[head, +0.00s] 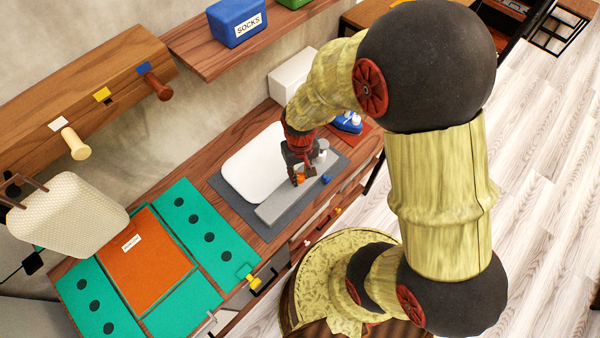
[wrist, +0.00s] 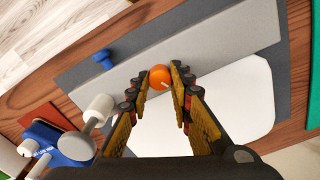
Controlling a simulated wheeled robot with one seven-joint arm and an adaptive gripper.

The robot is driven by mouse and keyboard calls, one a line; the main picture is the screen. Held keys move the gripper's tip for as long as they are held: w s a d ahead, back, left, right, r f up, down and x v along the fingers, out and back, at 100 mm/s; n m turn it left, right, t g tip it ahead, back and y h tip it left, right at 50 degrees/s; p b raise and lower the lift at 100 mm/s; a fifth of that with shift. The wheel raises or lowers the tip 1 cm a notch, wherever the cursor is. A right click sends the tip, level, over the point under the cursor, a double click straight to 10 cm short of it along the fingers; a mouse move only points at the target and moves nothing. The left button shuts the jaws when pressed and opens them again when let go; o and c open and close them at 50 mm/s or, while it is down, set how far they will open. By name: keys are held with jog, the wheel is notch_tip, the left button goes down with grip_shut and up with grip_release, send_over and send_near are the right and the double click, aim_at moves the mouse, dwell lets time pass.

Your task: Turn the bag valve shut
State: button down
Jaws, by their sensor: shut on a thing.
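A white bag (head: 252,168) lies on a dark grey mat (head: 230,197) on the wooden counter. It also shows in the wrist view (wrist: 235,100). A light grey bar (head: 276,207) runs along the bag's near side. A round orange valve knob (wrist: 159,77) with a short white mark sits at the bar's edge. My gripper (wrist: 161,82) has its two fingers on either side of the orange knob, closed on it. In the head view my gripper (head: 299,172) points down there and partly hides the knob.
A blue knob (wrist: 103,60) sits by the bar's outer edge. A white capped post (wrist: 100,110) and a blue holder (wrist: 76,146) stand close to my gripper. Green mats and an orange panel (head: 150,262) lie left. A wooden shelf (head: 245,35) overhangs behind.

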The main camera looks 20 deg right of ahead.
jog(key=c, duration=1.6)
grip_release()
